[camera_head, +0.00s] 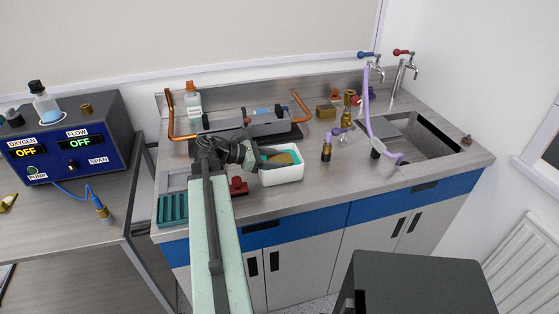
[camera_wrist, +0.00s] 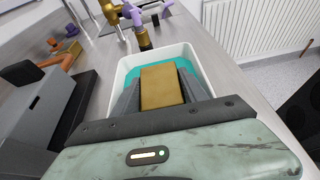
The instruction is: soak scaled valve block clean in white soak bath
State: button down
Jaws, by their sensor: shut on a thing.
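The white soak bath (camera_head: 283,177) stands on the steel bench and holds teal liquid. It also shows in the wrist view (camera_wrist: 188,50), with the teal liquid (camera_wrist: 120,72) around the block. My gripper (camera_wrist: 161,80) is shut on the brass-coloured valve block (camera_wrist: 163,88), with one grey finger on each side. In the head view the block (camera_head: 287,158) is at the bath's opening, inside its rim outline. Whether its underside touches the liquid is hidden. The block's visible top looks plain brass; scale on it cannot be made out.
A red-topped object (camera_head: 238,186) and a teal ribbed tray (camera_head: 172,209) lie left of the bath. A grey burner rig with copper pipes (camera_head: 303,107) is behind.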

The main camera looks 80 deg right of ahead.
aim_at(279, 158)
jog(key=shift+w+a+f, duration=0.1)
jog(key=shift+f, duration=0.25)
jog(key=shift+w+d+r+p, duration=0.1)
jog(key=shift+d+r+p, duration=0.15)
jog(key=shift+r+p, duration=0.7)
notch_tip(279, 158, up, 9)
jog(key=p, duration=0.9)
jog(key=shift+f, duration=0.1)
jog(key=shift+f, duration=0.1)
